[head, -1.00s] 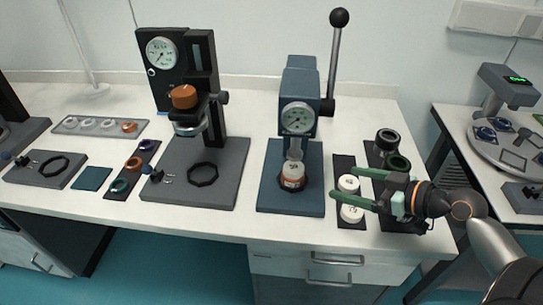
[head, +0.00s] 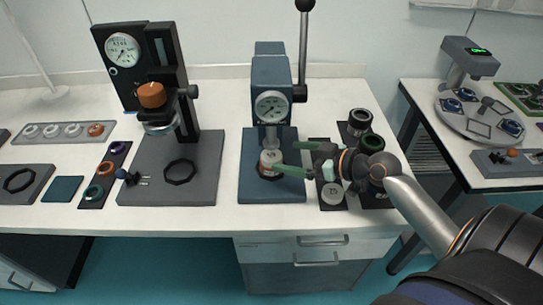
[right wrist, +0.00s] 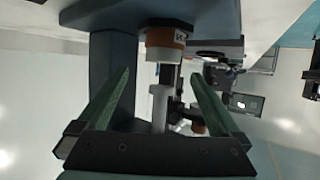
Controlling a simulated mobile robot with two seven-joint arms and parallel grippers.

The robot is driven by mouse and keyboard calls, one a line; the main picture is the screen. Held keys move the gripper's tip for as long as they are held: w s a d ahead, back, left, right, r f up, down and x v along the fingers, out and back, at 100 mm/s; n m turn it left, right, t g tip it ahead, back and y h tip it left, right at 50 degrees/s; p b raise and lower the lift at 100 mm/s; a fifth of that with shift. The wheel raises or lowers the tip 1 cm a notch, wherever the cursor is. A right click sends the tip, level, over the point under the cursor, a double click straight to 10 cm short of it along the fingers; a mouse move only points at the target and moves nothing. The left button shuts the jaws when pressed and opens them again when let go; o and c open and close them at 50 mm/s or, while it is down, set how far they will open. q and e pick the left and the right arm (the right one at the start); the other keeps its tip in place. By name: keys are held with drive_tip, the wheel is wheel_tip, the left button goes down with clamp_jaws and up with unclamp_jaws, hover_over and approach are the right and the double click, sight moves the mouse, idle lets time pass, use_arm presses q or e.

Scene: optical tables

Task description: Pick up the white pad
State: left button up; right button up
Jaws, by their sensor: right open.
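A white round pad with an orange band (head: 271,158) stands on the base of the blue press (head: 250,190), under its plunger. It also shows in the right wrist view (right wrist: 165,42), beyond the fingertips. Another white pad (head: 334,193) lies on the dark tray (head: 331,207) right of the press; the tray's upper part is hidden by my gripper. My right gripper (head: 286,157) is open, its green fingers pointing left at the pad in the press. In the right wrist view the fingers (right wrist: 160,72) are apart, with nothing held. My left gripper is not in view.
The press lever (head: 305,50) rises at its right. Dark ring-shaped parts (head: 371,142) stand on a second dark tray right of my gripper. A grey gauge stand (head: 165,185) stands to the left. The bench front is clear.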

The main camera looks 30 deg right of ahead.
sight(274, 157)
drive_tip(key=x, duration=0.4)
drive_tip(key=shift+w+a+f+p, duration=0.2)
drive_tip(key=shift+a+f+p, duration=0.1)
drive_tip(key=shift+f, duration=0.1)
drive_tip(key=shift+c, duration=0.2)
